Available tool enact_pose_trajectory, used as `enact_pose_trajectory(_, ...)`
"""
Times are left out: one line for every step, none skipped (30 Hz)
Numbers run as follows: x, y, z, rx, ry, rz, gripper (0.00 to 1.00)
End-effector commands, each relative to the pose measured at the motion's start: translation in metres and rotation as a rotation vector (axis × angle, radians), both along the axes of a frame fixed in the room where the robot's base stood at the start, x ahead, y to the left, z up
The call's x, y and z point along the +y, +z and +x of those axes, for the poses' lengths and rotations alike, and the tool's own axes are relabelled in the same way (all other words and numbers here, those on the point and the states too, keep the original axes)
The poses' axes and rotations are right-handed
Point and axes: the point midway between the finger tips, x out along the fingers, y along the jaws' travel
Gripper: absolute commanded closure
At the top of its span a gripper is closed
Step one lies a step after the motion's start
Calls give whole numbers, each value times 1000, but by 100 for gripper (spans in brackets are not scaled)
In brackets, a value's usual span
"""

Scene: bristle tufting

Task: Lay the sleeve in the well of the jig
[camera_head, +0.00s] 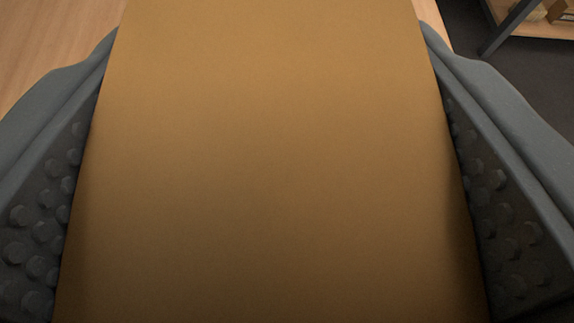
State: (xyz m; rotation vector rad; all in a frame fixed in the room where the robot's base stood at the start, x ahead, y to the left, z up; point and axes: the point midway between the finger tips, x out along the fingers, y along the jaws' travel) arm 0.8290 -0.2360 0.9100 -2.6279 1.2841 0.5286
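A plain tan-brown piece, which I take to be the sleeve (275,190), fills the middle of the view from the top edge to the bottom. My gripper (268,34) has one grey, studded finger pressed along each side of it. The fingers are wide apart, with no clear gap between them and the sleeve, so it is held between them. The sleeve's far end runs out of the picture at the top. No jig or well shows; the sleeve hides what lies straight ahead.
A light wooden surface (60,35) shows at the upper left, with a thin strip of wood right of the sleeve. At the upper right are a dark floor (462,30), a grey post (508,27) and a wooden shelf (545,30) with small items, partly cut off.

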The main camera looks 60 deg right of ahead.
Motion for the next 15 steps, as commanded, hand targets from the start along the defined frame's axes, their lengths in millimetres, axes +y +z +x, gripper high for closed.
enact_pose_trajectory(-1,-5,0,1,-2,0,64)
enact_pose_trajectory(-2,-6,0,0,-2,-1,64)
enact_pose_trajectory(-2,-9,0,0,-2,-1,64)
enact_pose_trajectory(-2,-12,0,1,-3,-1,64)
enact_pose_trajectory(-2,-16,0,2,-2,-1,64)
enact_pose_trajectory(-2,-22,0,2,-3,0,64)
enact_pose_trajectory(-2,-27,0,2,-3,0,64)
enact_pose_trajectory(-3,-33,0,2,-2,0,64)
enact_pose_trajectory(-3,-39,0,1,-3,-1,64)
enact_pose_trajectory(-3,-43,0,1,-3,-1,64)
enact_pose_trajectory(-3,-47,0,0,-4,0,64)
enact_pose_trajectory(-3,-51,-1,0,-4,0,64)
enact_pose_trajectory(-3,-53,-1,-1,-4,1,64)
enact_pose_trajectory(-3,-55,-1,-1,-4,0,64)
enact_pose_trajectory(-3,-56,0,-1,-4,0,64)
